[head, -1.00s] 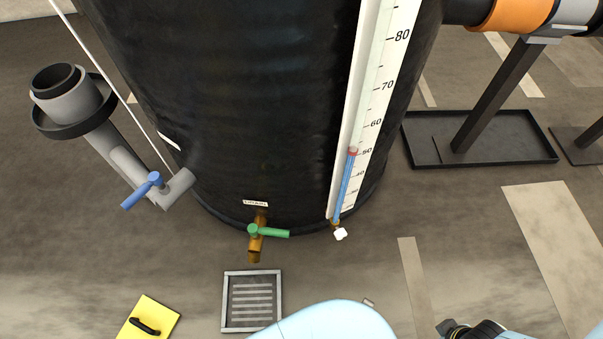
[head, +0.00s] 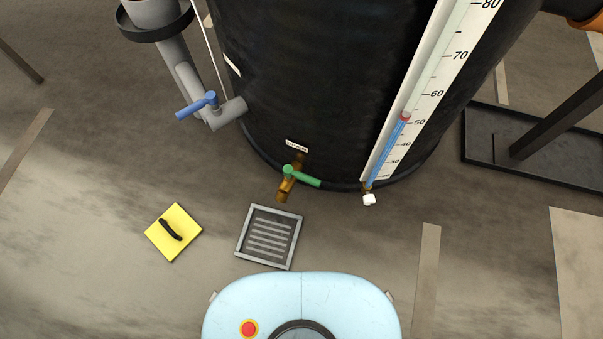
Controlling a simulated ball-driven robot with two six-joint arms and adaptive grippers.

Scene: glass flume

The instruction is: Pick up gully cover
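The gully cover looks to be the yellow square plate (head: 182,247) with a black handle (head: 171,229), lying flat on the floor left of centre in the head view. To its right, a square metal-framed floor grate (head: 269,237) with slots sits below the tank's drain tap. The plate and the grate are apart. Neither of my grippers is in view.
A large black tank (head: 320,80) fills the upper middle. Its brass drain tap with a green handle (head: 300,175) overhangs near the grate. A grey pipe with a blue valve handle (head: 197,105) stands upper left. Floor left of the yellow plate is clear.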

